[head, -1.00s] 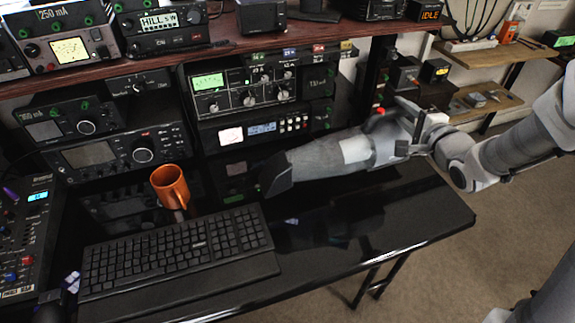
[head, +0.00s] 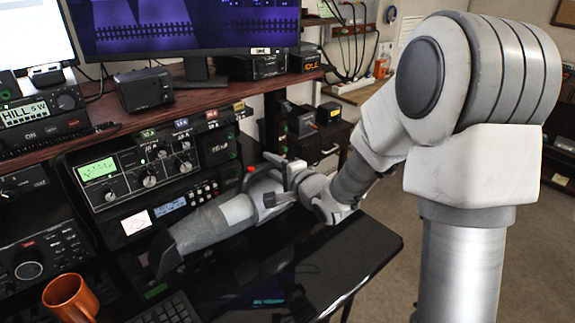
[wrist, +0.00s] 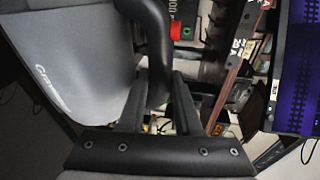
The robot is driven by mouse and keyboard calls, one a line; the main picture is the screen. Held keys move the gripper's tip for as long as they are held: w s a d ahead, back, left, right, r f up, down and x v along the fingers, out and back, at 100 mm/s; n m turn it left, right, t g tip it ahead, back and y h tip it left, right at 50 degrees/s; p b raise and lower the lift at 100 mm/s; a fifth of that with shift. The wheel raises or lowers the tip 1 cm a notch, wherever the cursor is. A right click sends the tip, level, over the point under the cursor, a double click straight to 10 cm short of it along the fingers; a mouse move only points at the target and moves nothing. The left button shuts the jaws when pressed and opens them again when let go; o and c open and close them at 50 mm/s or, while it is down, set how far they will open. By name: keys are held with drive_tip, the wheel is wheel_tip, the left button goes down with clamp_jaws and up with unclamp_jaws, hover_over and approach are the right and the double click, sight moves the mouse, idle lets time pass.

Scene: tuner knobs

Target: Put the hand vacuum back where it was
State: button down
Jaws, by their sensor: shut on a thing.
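The grey hand vacuum (head: 215,226) is held above the right part of the black desk, with its dark nozzle pointing left toward the radio equipment. My gripper (head: 282,190) is at the vacuum's handle end, at the right. In the wrist view the vacuum's grey body (wrist: 75,60) fills the left side. Its black handle (wrist: 155,50) runs down between my gripper's two fingers (wrist: 158,100), which are shut on it. The vacuum looks clear of the desk, though its underside is hard to see.
The black desk (head: 370,255) has bare surface at its right end. An orange mug (head: 70,298) and a keyboard (head: 168,310) are at the left. Radio units (head: 150,170) stand close behind the vacuum, under a wooden shelf (head: 125,105) with monitors. Open floor lies to the right.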

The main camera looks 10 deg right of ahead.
drive_tip(key=a+f, duration=0.1)
drive_tip(key=w+a, duration=0.1)
drive_tip(key=a, duration=0.1)
drive_tip(key=a+f+b, duration=0.1)
drive_tip(key=a, duration=0.1)
drive_tip(key=shift+w+f, duration=0.25)
drive_tip(key=shift+f, duration=0.1)
wheel_tip(320, 180, down, 4)
drive_tip(key=shift+f+b, duration=0.1)
drive_tip(key=shift+b, duration=0.7)
drive_tip(key=c, duration=0.6)
unclamp_jaws()
drive_tip(key=shift+s, duration=0.1)
drive_tip(key=shift+s+d, duration=0.1)
drive_tip(key=b+v, duration=0.2)
drive_tip(key=v, duration=0.9)
drive_tip(key=shift+s+d+b, duration=0.2)
drive_tip(key=shift+s+b, duration=0.1)
drive_tip(key=shift+b, duration=0.1)
drive_tip(key=shift+d, duration=0.1)
